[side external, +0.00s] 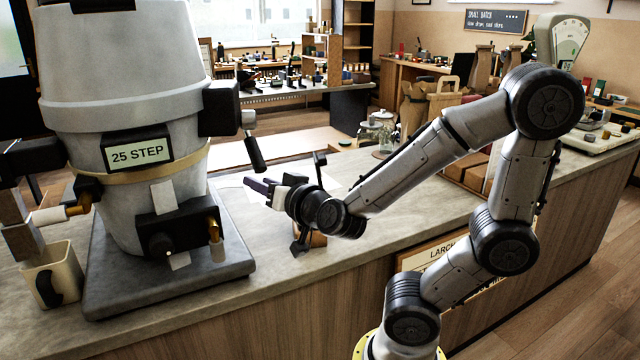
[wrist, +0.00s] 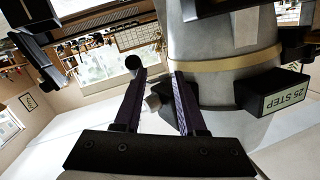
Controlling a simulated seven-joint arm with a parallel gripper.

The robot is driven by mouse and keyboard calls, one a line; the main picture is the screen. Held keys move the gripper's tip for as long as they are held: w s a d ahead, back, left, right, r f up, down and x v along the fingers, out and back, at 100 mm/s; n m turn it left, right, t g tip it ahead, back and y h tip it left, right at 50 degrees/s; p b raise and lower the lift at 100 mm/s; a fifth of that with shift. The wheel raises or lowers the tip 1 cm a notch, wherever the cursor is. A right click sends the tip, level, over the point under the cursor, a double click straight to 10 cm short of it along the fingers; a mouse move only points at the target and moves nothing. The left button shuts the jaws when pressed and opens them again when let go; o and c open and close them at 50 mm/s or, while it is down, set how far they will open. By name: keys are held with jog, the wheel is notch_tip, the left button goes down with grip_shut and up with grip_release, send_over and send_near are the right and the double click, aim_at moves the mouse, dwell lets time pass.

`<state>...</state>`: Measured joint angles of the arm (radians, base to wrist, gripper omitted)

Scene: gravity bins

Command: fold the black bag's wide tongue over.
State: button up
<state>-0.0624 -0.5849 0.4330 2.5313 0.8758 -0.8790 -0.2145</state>
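I cannot make out a black bag or its wide tongue in either view. My gripper (side external: 262,187) is above the counter, its dark purple fingers pointing left toward a large grey dispenser (side external: 120,60) labelled "25 STEP". In the wrist view my gripper (wrist: 160,75) has its two fingers apart, with nothing visibly held between them. The dispenser (wrist: 215,80) stands just past the right finger. A black handle (side external: 255,153) hangs from the dispenser's side, above and close to my fingers in the side view.
The dispenser stands on a dark slab (side external: 190,283) on the counter (side external: 330,262). Brown paper bags (side external: 432,100), a glass jar (side external: 386,140) and a scale (side external: 563,40) stand farther back. Some counter between is clear.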

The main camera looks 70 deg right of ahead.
jog(key=s+d+f+m+g+h, duration=0.3)
jog(key=s+d+f+g+h, duration=0.15)
jog(key=s+d+h, duration=0.2)
jog(key=n+g, duration=0.2)
send_near(320, 183)
notch_tip(320, 183, down, 3)
jog(key=shift+h, duration=0.45)
jog(key=shift+x, duration=7)
jog(key=shift+s+r, duration=0.15)
grip_shut()
